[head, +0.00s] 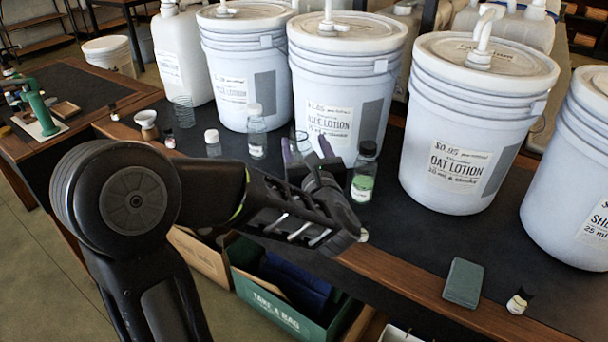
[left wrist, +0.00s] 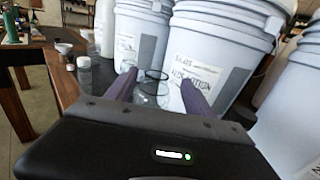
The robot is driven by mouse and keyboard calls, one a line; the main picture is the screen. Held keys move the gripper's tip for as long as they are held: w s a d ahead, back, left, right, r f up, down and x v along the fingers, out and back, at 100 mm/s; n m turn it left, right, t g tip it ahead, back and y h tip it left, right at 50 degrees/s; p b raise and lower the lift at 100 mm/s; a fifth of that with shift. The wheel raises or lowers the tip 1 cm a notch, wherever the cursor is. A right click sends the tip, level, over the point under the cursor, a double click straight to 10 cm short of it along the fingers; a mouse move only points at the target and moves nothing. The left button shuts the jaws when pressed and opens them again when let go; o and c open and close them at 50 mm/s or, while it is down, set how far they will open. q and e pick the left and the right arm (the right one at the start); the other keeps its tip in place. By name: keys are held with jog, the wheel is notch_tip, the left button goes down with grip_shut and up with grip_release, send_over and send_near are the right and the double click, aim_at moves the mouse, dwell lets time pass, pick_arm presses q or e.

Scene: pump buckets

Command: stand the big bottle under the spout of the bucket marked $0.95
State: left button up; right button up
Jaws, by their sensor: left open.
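The bucket marked $0.95, oat lotion (head: 422,135), stands right of centre in the head view, with a white pump spout (head: 484,38) on its lid. My left gripper (head: 304,150) is open, its purple fingers pointing at a clear open-mouthed glass vessel (head: 302,137). In the left wrist view this vessel (left wrist: 151,94) shows between the fingers; contact cannot be told. A dark-capped bottle with a green label (head: 363,178) stands just right of the gripper. A clear white-capped bottle (head: 257,135) stands to the left. I cannot tell which is the big bottle. My right gripper is not in view.
Other pump buckets (head: 345,80) stand in the row, one close behind the gripper. A small white-capped bottle (head: 213,145) is at left. The mat before the $0.95 bucket is clear.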

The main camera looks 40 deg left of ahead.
aim_at(297, 130)
pick_arm(q)
jog(key=shift+s+r, duration=0.1)
jog(key=shift+r, duration=0.05)
jog(key=shift+x, duration=1.3)
jog(key=p+x, duration=0.1)
jog(key=x, duration=0.4)
jog(key=shift+a+p, duration=0.2)
jog(key=shift+p, duration=0.15)
jog(key=shift+s, duration=0.1)
grip_shut()
